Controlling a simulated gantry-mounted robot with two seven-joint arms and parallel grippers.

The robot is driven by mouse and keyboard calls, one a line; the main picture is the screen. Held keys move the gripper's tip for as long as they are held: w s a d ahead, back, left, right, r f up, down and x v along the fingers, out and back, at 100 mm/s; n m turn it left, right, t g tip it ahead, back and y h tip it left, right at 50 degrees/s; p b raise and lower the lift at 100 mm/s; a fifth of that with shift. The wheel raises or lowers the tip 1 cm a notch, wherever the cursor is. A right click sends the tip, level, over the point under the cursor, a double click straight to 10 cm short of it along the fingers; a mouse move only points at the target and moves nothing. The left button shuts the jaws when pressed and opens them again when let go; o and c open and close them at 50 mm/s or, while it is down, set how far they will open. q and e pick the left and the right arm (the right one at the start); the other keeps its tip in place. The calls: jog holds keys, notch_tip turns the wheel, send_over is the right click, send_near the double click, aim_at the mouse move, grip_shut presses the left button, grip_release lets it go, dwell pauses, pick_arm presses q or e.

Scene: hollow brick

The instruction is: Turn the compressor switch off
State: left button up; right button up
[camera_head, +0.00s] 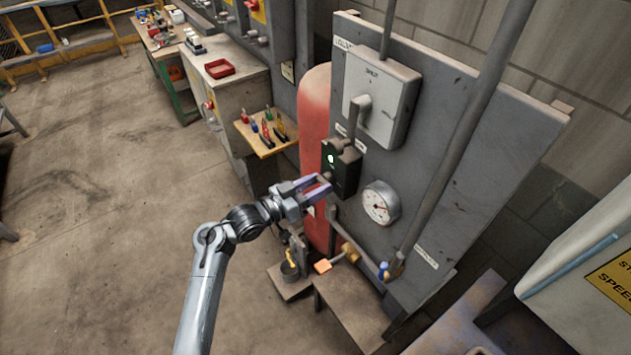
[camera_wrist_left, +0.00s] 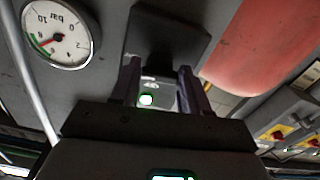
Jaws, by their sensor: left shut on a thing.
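A black switch box (camera_head: 345,172) with a lit green lamp is mounted on the grey panel, below a larger grey switch box (camera_head: 381,98) with a rotary handle. My left gripper (camera_head: 322,184) reaches the lower front of the black box, its purple fingers on the small control there. In the left wrist view, the fingers (camera_wrist_left: 160,72) stand on both sides of the control on the black box (camera_wrist_left: 165,30). The green lamp shows between them. The exact contact is partly hidden. My right gripper is not in view.
A pressure gauge (camera_head: 380,203) is right of the black box. A red tank (camera_head: 315,105) stands behind the panel's left edge. A tool shelf (camera_head: 266,132) is to the left, with open floor beyond.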

pick_arm(q)
jog(key=n+p, duration=0.1)
jog(key=p, duration=0.1)
jog(key=n+p, duration=0.1)
jog(key=n, duration=0.1)
jog(key=n+p, duration=0.2)
jog(key=shift+r+p, duration=0.3)
jog(key=n+p, duration=0.2)
jog(key=n, duration=0.1)
jog(key=shift+s+d, duration=0.1)
jog(key=n+p, duration=0.3)
jog(key=n, duration=0.1)
jog(key=shift+n, duration=0.3)
jog(key=shift+n+p, duration=0.8)
jog(key=shift+n, duration=1)
jog(key=shift+f, duration=0.1)
jog(key=o, duration=1.1)
jog(key=shift+c, duration=0.2)
jog(key=shift+s, duration=0.1)
